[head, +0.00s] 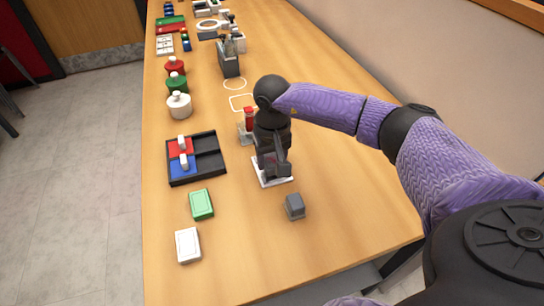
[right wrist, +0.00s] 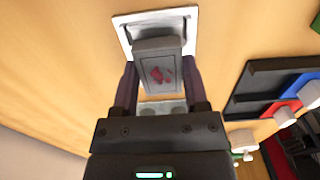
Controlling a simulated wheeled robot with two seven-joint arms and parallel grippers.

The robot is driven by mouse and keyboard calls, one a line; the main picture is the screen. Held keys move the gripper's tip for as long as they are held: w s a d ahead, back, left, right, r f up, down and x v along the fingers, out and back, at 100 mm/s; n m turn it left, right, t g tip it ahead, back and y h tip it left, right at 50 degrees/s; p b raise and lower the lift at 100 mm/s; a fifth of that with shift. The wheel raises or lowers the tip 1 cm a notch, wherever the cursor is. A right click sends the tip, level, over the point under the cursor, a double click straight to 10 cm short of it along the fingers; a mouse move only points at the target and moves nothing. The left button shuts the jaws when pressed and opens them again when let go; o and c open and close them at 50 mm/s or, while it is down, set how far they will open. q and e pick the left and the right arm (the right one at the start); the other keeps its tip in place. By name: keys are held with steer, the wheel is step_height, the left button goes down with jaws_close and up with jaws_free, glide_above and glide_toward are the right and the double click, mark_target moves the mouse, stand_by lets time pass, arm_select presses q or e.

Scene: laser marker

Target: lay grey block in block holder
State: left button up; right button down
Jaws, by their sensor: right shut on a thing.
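My right gripper (head: 272,165) points down over the white block holder (head: 260,183), at the middle of the table. In the right wrist view the gripper (right wrist: 160,88) is shut on a grey block (right wrist: 158,47) with a dark red mark on its face. The block is over the holder (right wrist: 122,28), whose white rim shows around its far end. I cannot tell whether the block touches the holder's floor. In the head view the arm and gripper largely hide the held block. My left gripper is not in view.
A separate grey cube (head: 295,206) stands in front of the holder. A dark divided tray (head: 209,163) with red and blue compartments lies to the left. A green box (head: 201,204) and a white box (head: 188,245) lie at the front left. A red-topped item (head: 249,118) stands behind.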

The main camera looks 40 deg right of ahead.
stand_by(0.3)
steer(key=shift+f, duration=0.2)
steer(key=shift+f+b, duration=0.15)
steer(key=shift+b, duration=0.2)
steer(key=shift+f, duration=0.1)
stand_by(0.5)
steer(key=shift+c, duration=0.7)
jaws_free()
steer(key=shift+o, duration=0.6)
